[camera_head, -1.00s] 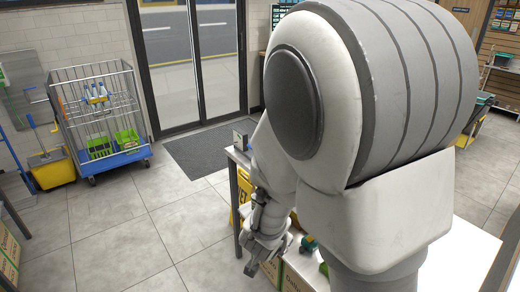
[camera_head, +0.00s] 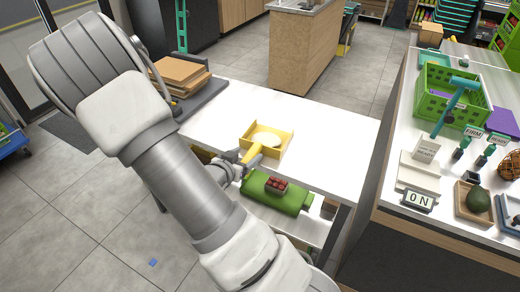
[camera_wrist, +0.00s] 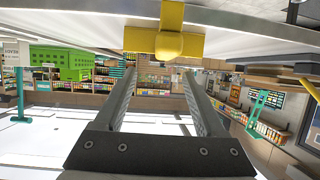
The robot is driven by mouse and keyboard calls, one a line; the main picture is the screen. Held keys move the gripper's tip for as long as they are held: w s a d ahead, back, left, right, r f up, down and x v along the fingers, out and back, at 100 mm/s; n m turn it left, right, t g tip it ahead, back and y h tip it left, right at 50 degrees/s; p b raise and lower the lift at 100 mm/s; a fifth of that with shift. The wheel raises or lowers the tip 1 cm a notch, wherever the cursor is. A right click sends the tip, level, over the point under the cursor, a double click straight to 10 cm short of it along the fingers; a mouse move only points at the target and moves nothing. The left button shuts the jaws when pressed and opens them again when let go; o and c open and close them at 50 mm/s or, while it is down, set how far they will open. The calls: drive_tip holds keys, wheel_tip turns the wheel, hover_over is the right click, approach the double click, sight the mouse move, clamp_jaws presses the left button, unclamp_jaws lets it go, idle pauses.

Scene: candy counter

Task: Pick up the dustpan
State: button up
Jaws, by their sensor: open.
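The yellow dustpan (camera_head: 284,152) lies on the white table, with a pale rounded thing in its pan. Its handle (camera_head: 251,154) points toward my gripper at the table's near left edge. In the wrist view, the yellow handle (camera_wrist: 168,42) shows end-on at the top centre, above the fingertips in the picture. My gripper (camera_head: 232,172) is beside the handle end, partly hidden by my own wrist. In the wrist view my gripper (camera_wrist: 159,75) has its two fingers wide apart with nothing between them. I cannot tell how far the handle is from the fingertips.
The white table (camera_head: 335,130) has a lower shelf with a green thing (camera_head: 272,197) and a small container of red items (camera_head: 276,186). A counter with a green crate (camera_head: 440,98) stands right. Floor at left is mostly clear.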

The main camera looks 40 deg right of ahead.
sight(257, 145)
drive_tip(key=x, duration=0.7)
drive_tip(key=shift+w+d, duration=0.25)
drive_tip(key=shift+w, duration=0.1)
clamp_jaws()
